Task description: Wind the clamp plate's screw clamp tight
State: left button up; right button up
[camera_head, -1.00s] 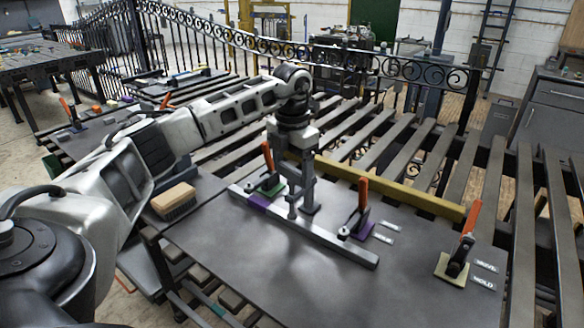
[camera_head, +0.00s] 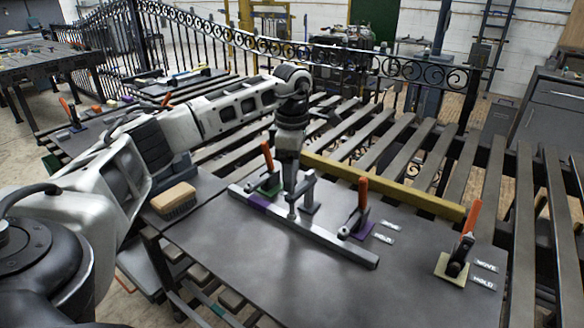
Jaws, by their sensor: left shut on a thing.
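The screw clamp (camera_head: 309,197) is a small grey upright frame on the dark clamp plate (camera_head: 260,265). Its spindle foot (camera_head: 292,212) stands over a light metal bar (camera_head: 335,240) that lies across the plate. My left gripper (camera_head: 291,178) points straight down and is shut on the top of the screw clamp's spindle. The fingers hide the spindle's upper end, and I cannot tell whether the foot presses on the bar. My right gripper is not in view.
Orange-handled toggle clamps stand on a green base (camera_head: 269,186), a purple base (camera_head: 356,226) and a yellow-green base (camera_head: 451,270). A brush (camera_head: 174,197) lies at the left. A yellow beam (camera_head: 400,194) runs behind. The plate's front is clear.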

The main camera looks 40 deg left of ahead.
pick_arm(q)
jog(key=shift+w+r+m, duration=0.1)
jog(key=shift+r+m, duration=0.15)
jog(key=shift+m, duration=1.05)
jog(key=shift+a, duration=0.1)
jog(key=o, duration=0.7)
jog(key=shift+o, duration=1.4)
jog(key=shift+f, duration=0.1)
jog(key=shift+m, duration=0.3)
notch_tip(320, 180, up, 16)
